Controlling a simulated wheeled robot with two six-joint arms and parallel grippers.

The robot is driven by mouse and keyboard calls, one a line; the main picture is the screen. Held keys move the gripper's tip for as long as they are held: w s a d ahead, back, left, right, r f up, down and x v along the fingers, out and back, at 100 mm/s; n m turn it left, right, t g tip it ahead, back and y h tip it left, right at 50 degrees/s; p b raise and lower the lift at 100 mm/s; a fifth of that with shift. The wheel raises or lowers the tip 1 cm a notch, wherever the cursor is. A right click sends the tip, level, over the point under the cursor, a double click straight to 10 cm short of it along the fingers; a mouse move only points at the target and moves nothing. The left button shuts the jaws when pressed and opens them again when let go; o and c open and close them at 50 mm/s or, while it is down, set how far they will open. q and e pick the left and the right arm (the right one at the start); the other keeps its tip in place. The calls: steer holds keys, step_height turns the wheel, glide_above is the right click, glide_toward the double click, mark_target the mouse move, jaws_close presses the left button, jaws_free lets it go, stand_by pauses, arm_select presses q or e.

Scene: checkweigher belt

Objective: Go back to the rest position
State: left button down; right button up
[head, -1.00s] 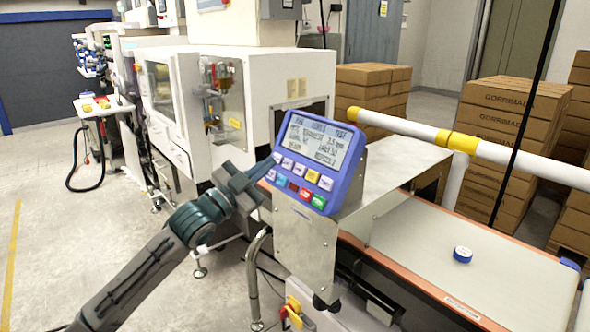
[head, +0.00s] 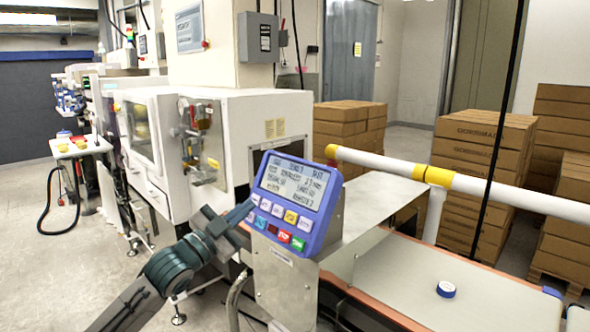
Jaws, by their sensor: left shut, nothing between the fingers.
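My left gripper (head: 244,209) is shut and empty. Its fingertips are at the left edge of the blue control panel (head: 289,204), by the left end of its button rows; I cannot tell whether they touch it. The panel has a lit text screen above coloured buttons and is tilted upward. My left arm comes in from the lower left. My right gripper is not in view.
A small blue and white puck (head: 446,289) lies on the conveyor belt (head: 400,272) at the right. A white rail (head: 480,187) with yellow bands runs above the belt. A white machine (head: 262,110) stands behind the panel. Stacked cartons (head: 480,150) stand at the back right.

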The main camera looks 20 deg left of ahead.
arm_select(q)
steer(key=shift+f, duration=0.1)
stand_by(0.3)
